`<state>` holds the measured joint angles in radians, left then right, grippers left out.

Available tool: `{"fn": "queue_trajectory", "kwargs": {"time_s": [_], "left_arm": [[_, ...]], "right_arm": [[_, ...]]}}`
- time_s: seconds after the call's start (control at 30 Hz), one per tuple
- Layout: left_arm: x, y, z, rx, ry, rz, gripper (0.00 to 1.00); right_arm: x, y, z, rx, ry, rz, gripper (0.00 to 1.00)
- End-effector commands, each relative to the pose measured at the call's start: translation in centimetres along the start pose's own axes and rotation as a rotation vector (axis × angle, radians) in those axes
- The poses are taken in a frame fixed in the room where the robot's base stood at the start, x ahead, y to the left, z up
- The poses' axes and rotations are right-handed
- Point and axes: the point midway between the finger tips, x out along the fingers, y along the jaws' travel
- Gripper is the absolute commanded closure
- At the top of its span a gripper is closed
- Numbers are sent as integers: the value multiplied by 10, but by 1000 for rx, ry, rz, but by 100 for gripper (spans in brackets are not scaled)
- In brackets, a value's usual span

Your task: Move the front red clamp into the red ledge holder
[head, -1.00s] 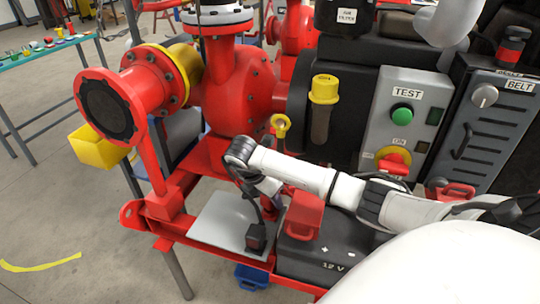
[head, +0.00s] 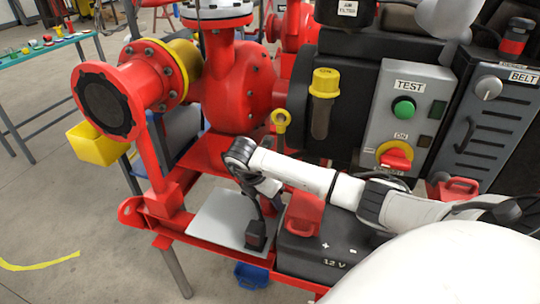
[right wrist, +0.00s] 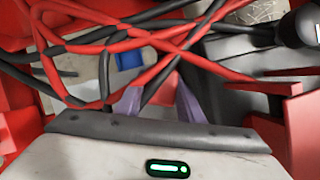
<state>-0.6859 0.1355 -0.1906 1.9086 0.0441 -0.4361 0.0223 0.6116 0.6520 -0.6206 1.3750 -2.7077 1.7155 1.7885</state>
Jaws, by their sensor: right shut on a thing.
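In the right wrist view my right gripper (right wrist: 160,106) has its two purple-grey fingers around a red piece (right wrist: 165,90), taken to be the front red clamp. Red and black leads cross in front and hide much of it. In the head view my right arm reaches in from the right, bends over the pale plate and hides its own fingers. A red block-shaped part (head: 303,212) stands by the black 12 V battery, beside my wrist. I cannot tell whether it is the ledge holder. Another red part (head: 455,189) sits farther right. My left gripper is out of view.
The black battery (head: 320,255) and a small black block (head: 256,235) on the pale plate (head: 215,220) stand close to my wrist. Red pump pipework (head: 240,85) and the grey TEST panel (head: 410,105) rise behind. Red walls (right wrist: 300,130) stand close right of my gripper.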

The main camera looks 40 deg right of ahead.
Motion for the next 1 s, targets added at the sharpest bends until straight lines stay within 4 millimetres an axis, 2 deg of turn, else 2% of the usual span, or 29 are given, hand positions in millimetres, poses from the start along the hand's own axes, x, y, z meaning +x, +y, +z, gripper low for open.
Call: {"fn": "queue_trajectory", "kwargs": {"time_s": [0.33, 0.37, 0.5, 0.87, 1.0], "left_arm": [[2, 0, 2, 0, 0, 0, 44], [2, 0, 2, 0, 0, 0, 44], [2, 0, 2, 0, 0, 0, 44], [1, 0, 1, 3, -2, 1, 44], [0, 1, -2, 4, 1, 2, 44]], "right_arm": [[3, 0, -2, -1, 1, -1, 96], [3, 0, -2, -1, 2, -1, 64], [3, 0, -2, -1, 1, -1, 44], [2, 0, -2, -1, 1, 0, 44], [-21, 1, -1, -1, 1, 4, 44]]}}
